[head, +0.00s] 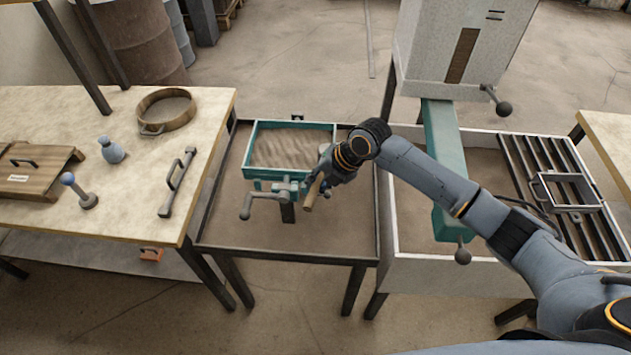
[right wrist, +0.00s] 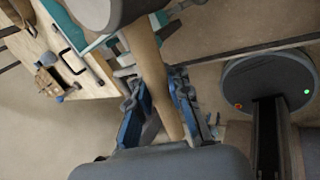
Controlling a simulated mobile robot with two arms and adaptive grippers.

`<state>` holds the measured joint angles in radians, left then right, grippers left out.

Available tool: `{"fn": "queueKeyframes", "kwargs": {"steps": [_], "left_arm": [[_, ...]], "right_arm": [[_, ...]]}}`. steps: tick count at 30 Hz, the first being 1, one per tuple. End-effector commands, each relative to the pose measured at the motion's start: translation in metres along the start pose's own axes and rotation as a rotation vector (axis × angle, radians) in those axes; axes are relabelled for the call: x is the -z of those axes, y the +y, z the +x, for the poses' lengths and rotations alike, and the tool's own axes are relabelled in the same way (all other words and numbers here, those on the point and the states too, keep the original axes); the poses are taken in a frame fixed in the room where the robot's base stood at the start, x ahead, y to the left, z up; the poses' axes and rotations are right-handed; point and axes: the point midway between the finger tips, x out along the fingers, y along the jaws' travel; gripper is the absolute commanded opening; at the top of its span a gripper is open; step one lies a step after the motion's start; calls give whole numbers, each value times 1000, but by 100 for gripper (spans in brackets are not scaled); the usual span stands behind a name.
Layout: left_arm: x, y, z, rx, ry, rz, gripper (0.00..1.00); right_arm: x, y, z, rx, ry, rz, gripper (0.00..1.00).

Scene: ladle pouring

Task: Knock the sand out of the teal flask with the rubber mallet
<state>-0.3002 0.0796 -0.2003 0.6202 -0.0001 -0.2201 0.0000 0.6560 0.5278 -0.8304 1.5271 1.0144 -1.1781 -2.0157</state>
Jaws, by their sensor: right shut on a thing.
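The teal flask (head: 291,124) is a rectangular frame packed with brown sand, held on a teal clamp with crank handles (head: 262,206) over a dark-framed sand tray. My right gripper (head: 324,180) is at the flask's front right corner, shut on the rubber mallet. The mallet's wooden handle (head: 312,194) sticks out below the gripper. In the right wrist view the handle (right wrist: 154,82) runs between the fingers, and the grey-brown mallet head (right wrist: 108,10) is at the top, cut off by the edge. I cannot tell whether the head touches the flask. My left gripper is not in view.
A grey machine (head: 462,45) with a teal chute (head: 444,155) stands right. The sand tray (head: 225,245) has free room in front.

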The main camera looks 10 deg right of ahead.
Motion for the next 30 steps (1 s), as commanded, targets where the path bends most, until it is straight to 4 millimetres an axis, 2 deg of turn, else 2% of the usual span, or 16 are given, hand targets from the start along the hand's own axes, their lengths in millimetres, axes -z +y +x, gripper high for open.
{"fn": "queueKeyframes", "kwargs": {"steps": [2, 8, 16, 26, 30], "left_arm": [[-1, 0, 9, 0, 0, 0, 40], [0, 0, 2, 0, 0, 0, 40], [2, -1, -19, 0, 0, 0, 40], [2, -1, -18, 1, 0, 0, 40], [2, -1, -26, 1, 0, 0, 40]], "right_arm": [[0, -5, 9, -2, -1, -1, 0], [0, -1, 3, -2, -1, -1, 0], [-1, 13, -22, -2, -2, -1, 0], [-1, 13, -22, -2, -2, -1, 0], [-1, 18, -30, -2, -2, -1, 0]]}}
